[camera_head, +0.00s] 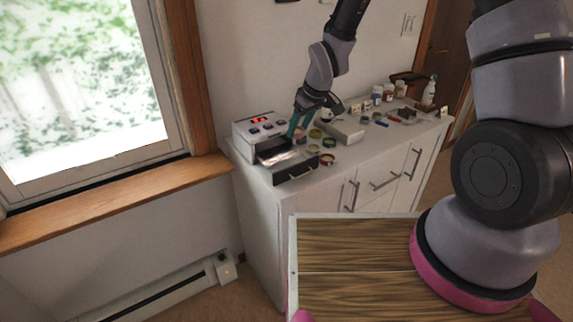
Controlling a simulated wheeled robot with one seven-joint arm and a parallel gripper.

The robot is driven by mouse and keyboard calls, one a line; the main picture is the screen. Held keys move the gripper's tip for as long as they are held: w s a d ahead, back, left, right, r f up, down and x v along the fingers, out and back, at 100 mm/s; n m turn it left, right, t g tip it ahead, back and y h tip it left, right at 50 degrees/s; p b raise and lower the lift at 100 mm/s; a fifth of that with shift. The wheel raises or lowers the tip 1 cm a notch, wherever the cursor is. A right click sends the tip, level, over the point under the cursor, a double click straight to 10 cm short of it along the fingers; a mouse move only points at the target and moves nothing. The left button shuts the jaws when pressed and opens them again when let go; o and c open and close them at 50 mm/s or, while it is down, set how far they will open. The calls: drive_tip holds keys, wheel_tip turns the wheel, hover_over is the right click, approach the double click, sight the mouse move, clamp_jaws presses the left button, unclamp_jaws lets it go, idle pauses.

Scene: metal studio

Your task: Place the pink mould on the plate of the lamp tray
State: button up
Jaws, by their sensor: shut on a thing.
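The lamp tray is a drawer with a dark front (297,174), pulled out of a white lamp unit (250,136) with a red display. Its pale, shiny plate (277,156) shows inside. My gripper (293,134), with teal fingers, points down just above and behind the right side of the tray. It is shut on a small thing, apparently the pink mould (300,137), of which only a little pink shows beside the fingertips. The fingers hide most of it, and I cannot tell how it is tilted.
Several small round jars, one with a red rim (327,160), stand right of the tray on the white cabinet (345,165). A white box (346,131) stands behind them. Bottles, jars and small tools fill the far right. The window sill (120,200) is at the left.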

drive_tip(key=shift+s+a+f+n, duration=0.15)
drive_tip(key=shift+s+a+n, duration=0.15)
drive_tip(key=shift+a, duration=0.3)
drive_tip(key=shift+s+a+f+n, duration=0.2)
drive_tip(key=shift+s+a, duration=0.1)
drive_tip(key=shift+a, duration=0.3)
hover_over(287, 163)
drive_tip(key=s+d, duration=0.1)
wheel_tip(287, 163, down, 4)
drive_tip(key=shift+f, duration=0.1)
drive_tip(key=shift+w+d+f, duration=0.1)
drive_tip(key=shift+f, duration=2.25)
drive_tip(key=o, duration=1.5)
drive_tip(key=shift+f, duration=0.15)
drive_tip(key=shift+c, duration=0.2)
